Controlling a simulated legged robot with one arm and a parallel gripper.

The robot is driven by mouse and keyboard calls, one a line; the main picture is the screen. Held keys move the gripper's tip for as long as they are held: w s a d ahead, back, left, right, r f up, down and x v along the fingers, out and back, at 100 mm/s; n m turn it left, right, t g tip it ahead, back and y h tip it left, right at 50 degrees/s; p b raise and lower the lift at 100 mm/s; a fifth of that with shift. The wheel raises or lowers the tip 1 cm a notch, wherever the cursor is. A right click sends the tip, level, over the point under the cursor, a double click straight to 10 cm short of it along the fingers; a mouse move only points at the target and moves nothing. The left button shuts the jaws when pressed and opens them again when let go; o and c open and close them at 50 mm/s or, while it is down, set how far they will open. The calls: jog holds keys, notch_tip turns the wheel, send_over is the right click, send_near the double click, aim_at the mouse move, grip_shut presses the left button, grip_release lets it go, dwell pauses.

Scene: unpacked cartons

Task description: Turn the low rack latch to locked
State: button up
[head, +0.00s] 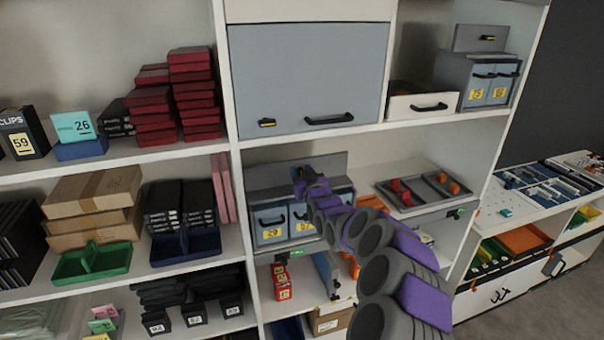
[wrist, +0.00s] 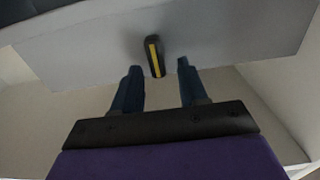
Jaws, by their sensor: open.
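The low rack latch (wrist: 154,55) is a small dark handle with a yellow stripe on a grey panel in the wrist view. Its long side runs nearly up and down there. My gripper (wrist: 159,68) is open, with one blue finger on each side of the latch's lower end; contact is not clear. In the head view, my gripper (head: 300,180) is at the upright grey panel (head: 331,163) of the low rack, above its blue-grey drawers (head: 268,229). My gripper hides the latch there.
A closed grey cabinet door (head: 305,75) is on the shelf above. A tray (head: 420,190) with red and orange pieces stands right of the rack. Another rack (head: 480,75) with a similar latch is at the upper right. A white shelf post (head: 229,95) stands to the left.

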grip_shut()
jog(key=shift+d+m, duration=0.1)
jog(key=shift+m, duration=0.2)
dwell(0.3)
jog(key=m, duration=0.3)
jog(key=shift+w+d+m+b, duration=0.1)
jog(key=shift+d+m+b, duration=0.2)
jog(key=shift+b, duration=0.1)
jog(key=m, duration=0.3)
jog(key=m+p, duration=0.1)
jog(key=shift+d+f+m, duration=0.3)
jog(key=shift+f, duration=0.05)
jog(key=m, duration=0.2)
jog(key=m+p, duration=0.1)
jog(key=m, duration=0.2)
jog(key=shift+w+d+f, duration=0.1)
jog(key=shift+d+f, duration=0.05)
jog(key=shift+f, duration=0.25)
jog(key=shift+d+f+m+p, duration=0.1)
jog(key=shift+f+m+p, duration=0.15)
jog(key=shift+m, duration=0.75)
jog(key=shift+f+m+p, duration=0.15)
jog(key=shift+m+p, duration=0.1)
jog(key=shift+m, duration=0.75)
jog(key=shift+f, duration=0.1)
